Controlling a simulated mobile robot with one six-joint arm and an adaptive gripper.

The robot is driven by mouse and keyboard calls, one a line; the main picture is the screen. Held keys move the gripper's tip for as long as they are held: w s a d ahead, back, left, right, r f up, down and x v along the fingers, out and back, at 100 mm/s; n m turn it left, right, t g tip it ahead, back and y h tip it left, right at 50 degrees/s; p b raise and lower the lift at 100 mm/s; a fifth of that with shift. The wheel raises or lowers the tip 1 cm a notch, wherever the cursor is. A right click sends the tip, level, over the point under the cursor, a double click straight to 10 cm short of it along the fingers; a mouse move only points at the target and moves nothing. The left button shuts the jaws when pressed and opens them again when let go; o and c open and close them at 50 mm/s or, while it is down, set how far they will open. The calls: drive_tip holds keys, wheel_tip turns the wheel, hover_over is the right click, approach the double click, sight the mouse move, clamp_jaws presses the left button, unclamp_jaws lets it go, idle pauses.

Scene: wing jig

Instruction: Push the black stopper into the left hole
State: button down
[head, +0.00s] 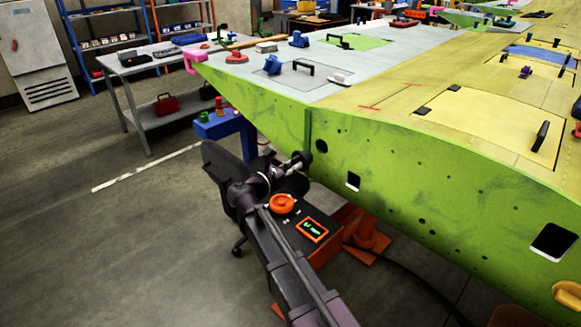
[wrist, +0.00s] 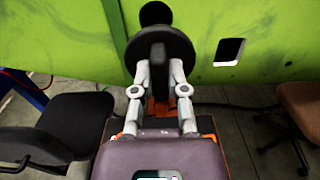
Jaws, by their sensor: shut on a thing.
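The black stopper (wrist: 178,45) is a round disc with a grip tab, held between the two fingertips of my gripper (wrist: 158,80). In the head view my gripper (head: 296,164) is shut on it, close to the green wing panel. The round dark hole (wrist: 154,13) shows just above and behind the stopper in the wrist view, partly covered by it. In the head view this left hole (head: 321,146) is open, right of and slightly above the stopper. I cannot tell whether the stopper touches the panel.
A square opening (head: 353,181) lies right of the round hole, with a larger one (head: 554,241) far right. A vertical green rib (wrist: 115,25) stands left of the stopper. A black chair (wrist: 75,118) and a brown stool (wrist: 299,103) stand below the wing.

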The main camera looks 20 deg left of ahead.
sight(305, 157)
drive_tip(key=shift+s+a, duration=0.1)
drive_tip(key=shift+a, duration=0.1)
drive_tip(key=shift+w, duration=0.2)
drive_tip(key=shift+x, duration=2.7)
drive_tip(key=shift+x, duration=2.5)
drive_tip(key=shift+a, duration=0.15)
drive_tip(key=c, duration=0.6)
unclamp_jaws()
drive_tip(key=shift+v, duration=3.95)
